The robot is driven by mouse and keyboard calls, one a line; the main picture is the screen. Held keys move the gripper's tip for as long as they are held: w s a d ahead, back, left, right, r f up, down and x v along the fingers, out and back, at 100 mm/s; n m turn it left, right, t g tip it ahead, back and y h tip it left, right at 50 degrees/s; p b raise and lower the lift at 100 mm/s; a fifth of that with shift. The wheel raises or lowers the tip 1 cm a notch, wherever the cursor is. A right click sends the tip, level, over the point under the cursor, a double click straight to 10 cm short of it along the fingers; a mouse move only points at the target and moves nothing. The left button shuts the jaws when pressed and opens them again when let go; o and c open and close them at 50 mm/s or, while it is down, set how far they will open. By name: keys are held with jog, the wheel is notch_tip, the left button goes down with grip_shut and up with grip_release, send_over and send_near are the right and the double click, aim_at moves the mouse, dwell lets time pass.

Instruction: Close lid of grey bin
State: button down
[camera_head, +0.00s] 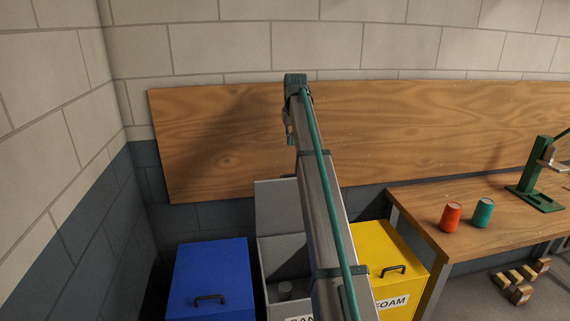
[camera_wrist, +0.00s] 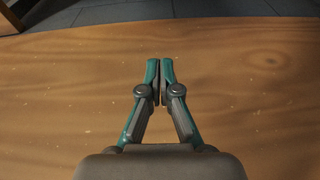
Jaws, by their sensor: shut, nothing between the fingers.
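The grey bin (camera_head: 272,296) stands between a blue bin and a yellow bin in the head view. Its grey lid (camera_head: 276,206) is open and stands raised at the back, in front of the wall. My arm crosses in front and hides the right part of the bin and lid. My gripper (camera_wrist: 160,82) is shut and empty in the wrist view, over the wooden board. In the head view, it is mostly hidden at the arm's far end, above the lid.
The blue bin (camera_head: 212,270) and the yellow bin (camera_head: 386,250) have their lids closed. A wooden board (camera_head: 215,140) runs along the wall behind. A wooden table (camera_head: 440,205) at the right holds a red can (camera_head: 451,217), a teal can (camera_head: 482,212) and a green press (camera_head: 537,180).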

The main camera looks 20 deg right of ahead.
notch_tip(320, 180, down, 11)
jog(key=s+p, duration=0.1)
jog(key=p, duration=0.4)
jog(key=shift+a+f, duration=0.2)
